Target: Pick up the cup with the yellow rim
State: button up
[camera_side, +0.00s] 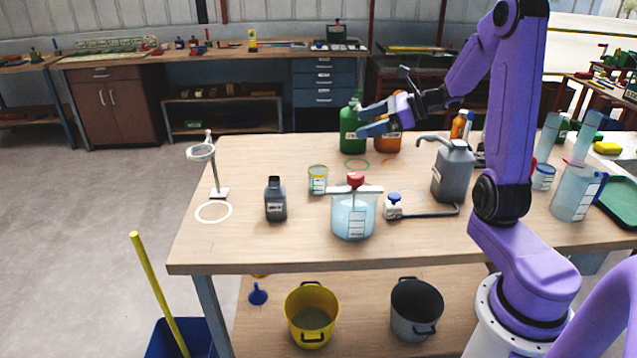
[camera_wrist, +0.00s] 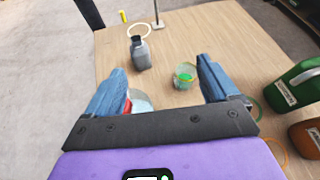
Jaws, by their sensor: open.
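The cup with the yellow rim (camera_side: 318,183) stands upright on the wooden table, left of and behind the clear pressure vessel. In the wrist view the cup (camera_wrist: 184,79) is a small clear cup with a yellow rim and something green showing in it, and it appears between the fingers, nearer the right one. My gripper (camera_side: 364,119) is open and empty, held above the back part of the table, to the right of and higher than the cup. In the wrist view the two blue fingers of my gripper (camera_wrist: 162,76) are spread wide.
The pressure vessel (camera_side: 353,216) with a red knob stands close to the cup. A dark bottle (camera_side: 276,203) stands to its left. Green (camera_side: 350,137) and orange (camera_side: 389,140) containers are behind my gripper. A grey canister (camera_side: 453,175) stands right. A ring stand (camera_side: 217,178) is far left.

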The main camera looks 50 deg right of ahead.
jog(key=d+m+t+h, duration=0.1)
jog(key=d+m, duration=0.1)
jog(key=d, duration=0.2)
send_near(327, 180)
jog(key=shift+m+h, duration=0.3)
jog(key=shift+m, duration=0.1)
jog(key=x, duration=1.2)
jog(key=shift+w+a, duration=0.15)
jog(key=shift+a, duration=0.05)
jog(key=c, duration=1.1)
